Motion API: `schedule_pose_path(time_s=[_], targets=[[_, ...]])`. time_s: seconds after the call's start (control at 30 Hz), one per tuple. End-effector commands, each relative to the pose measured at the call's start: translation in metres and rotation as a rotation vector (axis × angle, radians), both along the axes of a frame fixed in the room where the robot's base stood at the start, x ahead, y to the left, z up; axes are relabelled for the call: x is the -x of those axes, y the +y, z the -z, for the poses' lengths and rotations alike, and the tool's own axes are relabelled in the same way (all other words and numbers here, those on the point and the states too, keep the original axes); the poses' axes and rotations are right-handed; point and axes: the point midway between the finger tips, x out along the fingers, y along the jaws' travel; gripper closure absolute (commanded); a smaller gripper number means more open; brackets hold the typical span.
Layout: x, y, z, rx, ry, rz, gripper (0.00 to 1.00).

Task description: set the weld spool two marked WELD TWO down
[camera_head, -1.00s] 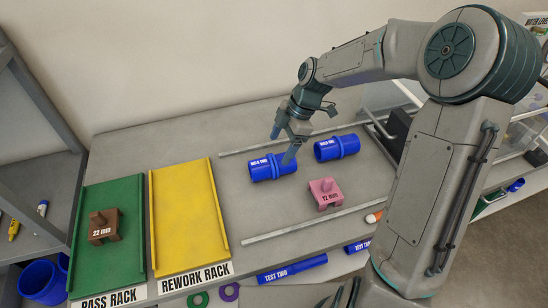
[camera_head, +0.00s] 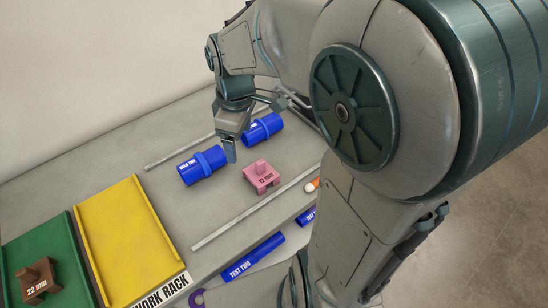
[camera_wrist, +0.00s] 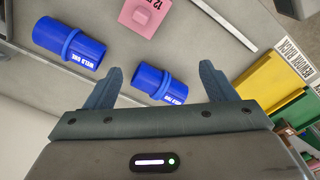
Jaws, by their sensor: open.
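The blue weld spool two (camera_head: 202,165), marked WELD TWO, lies on its side on the grey bench, between two pale rails. It has a raised band around its middle. My gripper (camera_head: 230,152) hangs beside and above its right end in the head view. In the wrist view the spool (camera_wrist: 160,84) appears between the two spread fingers (camera_wrist: 160,78), with a gap to each finger. The gripper is open and holds nothing. How high the fingertips are above the spool is hard to tell.
Blue weld spool one (camera_wrist: 70,43) lies close by. A pink 12 mm block (camera_head: 262,177) sits in front of the spools. The yellow rework rack (camera_head: 130,240) and green pass rack (camera_head: 42,240) are to the left. A blue TEST TWO tube (camera_head: 253,257) lies near the front.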

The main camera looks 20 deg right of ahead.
Motion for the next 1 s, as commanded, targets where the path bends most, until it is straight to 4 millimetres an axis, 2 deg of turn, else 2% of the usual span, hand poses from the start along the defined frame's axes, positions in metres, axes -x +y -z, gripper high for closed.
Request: schedule_pose_path(time_s=[0.03,0.2,0.4,0.6,1.0], targets=[[0.015,-0.005,-0.007,0.013,-0.028,0.097,0.22],[0.058,-0.024,-0.021,-0.005,-0.117,0.465,0.22],[0.096,-0.038,-0.024,-0.087,-0.179,0.783,0.22],[0.109,-0.041,-0.023,-0.132,-0.194,0.907,0.22],[0.109,-0.041,-0.023,-0.133,-0.193,0.913,0.22]])
